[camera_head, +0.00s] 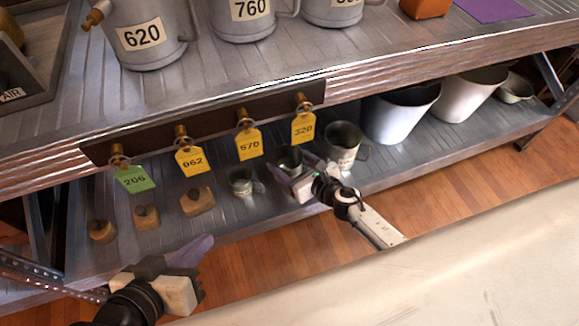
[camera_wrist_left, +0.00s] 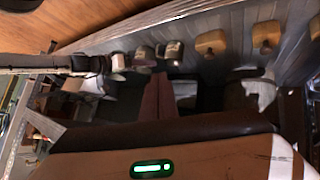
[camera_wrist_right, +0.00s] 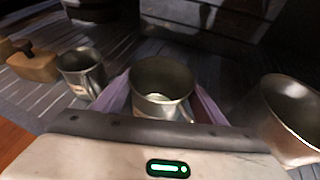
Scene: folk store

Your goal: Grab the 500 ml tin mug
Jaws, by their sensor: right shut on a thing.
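Three tin mugs stand in a row on the lower shelf. The middle mug (camera_head: 290,158) is between the fingers of my right gripper (camera_head: 292,178); in the right wrist view (camera_wrist_right: 162,78) a purple finger presses on each side of it. Its label is mostly hidden and I cannot read it. The smallest mug (camera_head: 241,182) stands to its left, also in the right wrist view (camera_wrist_right: 80,68). The largest mug (camera_head: 343,143) stands to its right, its label too small to read. My left gripper (camera_head: 200,248) is empty in front of the shelf, its fingers (camera_wrist_left: 158,95) together.
Wooden weights (camera_head: 197,201) sit left of the mugs. White buckets (camera_head: 398,112) stand to the right. A rail with yellow and green tags (camera_head: 249,143) hangs above the mugs under the upper shelf (camera_head: 250,72), which carries large metal cans (camera_head: 150,45).

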